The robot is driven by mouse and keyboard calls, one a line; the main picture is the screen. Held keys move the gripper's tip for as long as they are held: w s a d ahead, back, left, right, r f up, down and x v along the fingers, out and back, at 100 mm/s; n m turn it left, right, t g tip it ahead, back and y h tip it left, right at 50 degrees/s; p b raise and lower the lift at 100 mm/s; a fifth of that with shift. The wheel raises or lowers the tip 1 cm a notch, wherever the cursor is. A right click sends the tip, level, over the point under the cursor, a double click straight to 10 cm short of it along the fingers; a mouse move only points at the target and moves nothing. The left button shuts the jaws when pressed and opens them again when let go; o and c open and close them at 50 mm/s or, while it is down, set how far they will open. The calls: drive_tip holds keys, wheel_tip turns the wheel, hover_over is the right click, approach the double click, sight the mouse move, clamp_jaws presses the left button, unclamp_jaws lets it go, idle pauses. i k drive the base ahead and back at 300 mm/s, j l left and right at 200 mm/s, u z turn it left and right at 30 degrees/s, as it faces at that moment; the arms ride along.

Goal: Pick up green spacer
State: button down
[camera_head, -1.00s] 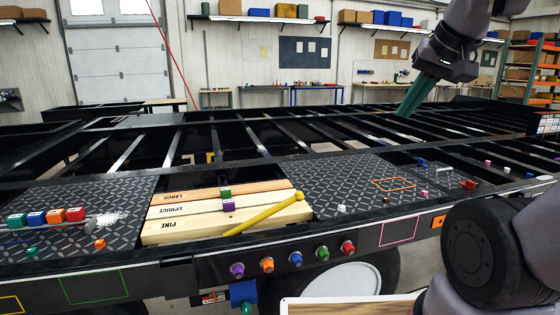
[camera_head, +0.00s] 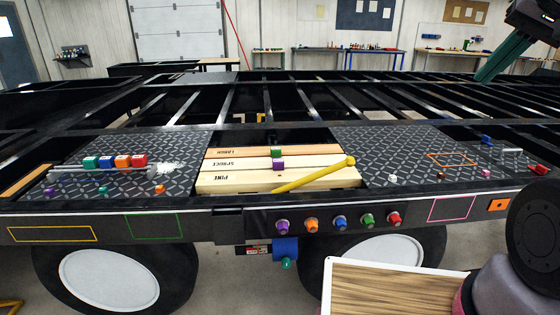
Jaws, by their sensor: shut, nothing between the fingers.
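Several green pieces are in the head view, and I cannot tell for sure which is the spacer. A green block (camera_head: 277,151) sits on the wooden boards, behind a purple block (camera_head: 278,164). A teal-green cube (camera_head: 91,162) is at the left end of a row with blue, orange and red cubes on the left plate. A small green piece (camera_head: 103,190) lies in front of that row. A green knob (camera_head: 367,220) is on the front rail. My gripper (camera_head: 484,78) has long green fingers, shut and empty, high at the upper right, far from all of them.
A yellow bar (camera_head: 312,175) lies slanted across the boards (camera_head: 230,182). The right plate (camera_head: 385,150) has small loose pieces near its right side. Open black frame beams lie behind. A wood-topped panel (camera_head: 385,290) is at the lower front. A blue cylinder (camera_head: 286,249) hangs under the rail.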

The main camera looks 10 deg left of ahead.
sight(275, 152)
drive_tip(key=i+j+u, duration=0.1)
drive_tip(key=i+j, duration=0.25)
drive_tip(key=j, duration=0.15)
drive_tip(key=i+j, duration=0.35)
drive_tip(key=j+u, duration=0.05)
drive_tip(key=j, duration=0.05)
